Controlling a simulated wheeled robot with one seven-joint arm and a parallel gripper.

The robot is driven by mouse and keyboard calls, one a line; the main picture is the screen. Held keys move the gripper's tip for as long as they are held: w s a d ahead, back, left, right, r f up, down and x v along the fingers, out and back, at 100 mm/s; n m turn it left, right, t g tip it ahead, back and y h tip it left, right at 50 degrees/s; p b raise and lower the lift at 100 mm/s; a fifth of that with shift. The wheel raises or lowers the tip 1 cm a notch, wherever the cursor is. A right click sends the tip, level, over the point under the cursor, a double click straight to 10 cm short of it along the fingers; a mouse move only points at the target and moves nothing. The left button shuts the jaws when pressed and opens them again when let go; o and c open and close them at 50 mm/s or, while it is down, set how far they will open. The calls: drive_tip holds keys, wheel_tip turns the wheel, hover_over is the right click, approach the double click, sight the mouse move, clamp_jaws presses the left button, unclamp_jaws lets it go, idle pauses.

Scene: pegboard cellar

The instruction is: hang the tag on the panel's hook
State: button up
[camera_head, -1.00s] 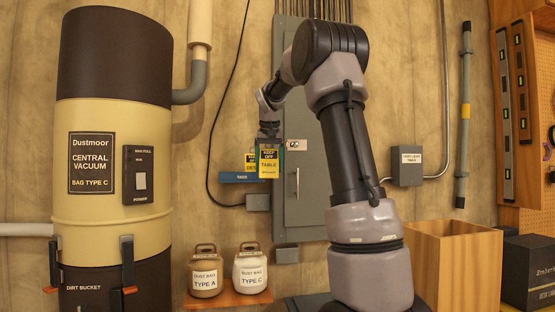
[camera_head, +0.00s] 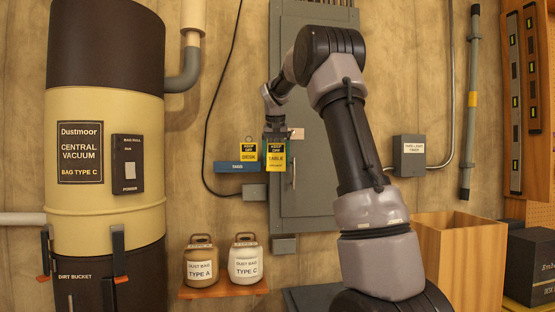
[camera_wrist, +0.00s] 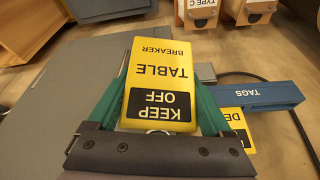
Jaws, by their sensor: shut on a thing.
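My gripper (camera_head: 274,134) is shut on a yellow and black tag (camera_head: 275,160) reading KEEP OFF TABLE BREAKER. The tag also shows in the wrist view (camera_wrist: 162,80), between the green fingers (camera_wrist: 161,110). In the head view it hangs in front of the left edge of the grey panel (camera_head: 311,185). A small pale plate (camera_head: 297,133) is on the panel just right of my gripper; I cannot make out a hook on it. A second tag reading DESK (camera_head: 248,153) is at the blue TAGS rack (camera_head: 232,167), left of the held tag.
A black cable and small grey box (camera_head: 254,192) are below the rack. Dust bag canisters (camera_head: 246,262) stand on a shelf below. A grey timer box (camera_head: 409,155) and open wooden bin (camera_head: 460,265) are on the right. The tall vacuum (camera_head: 105,120) is on the left.

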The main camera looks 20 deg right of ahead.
drive_tip(key=w, duration=0.2)
drive_tip(key=w+f, duration=0.1)
drive_tip(key=w+d, duration=0.1)
drive_tip(key=w, duration=0.1)
drive_tip(key=shift+w+f, duration=0.15)
drive_tip(key=shift+w, duration=0.15)
idle(0.4)
drive_tip(key=shift+f, duration=0.2)
idle(0.3)
drive_tip(key=o, duration=1)
drive_tip(key=shift+o, duration=0.2)
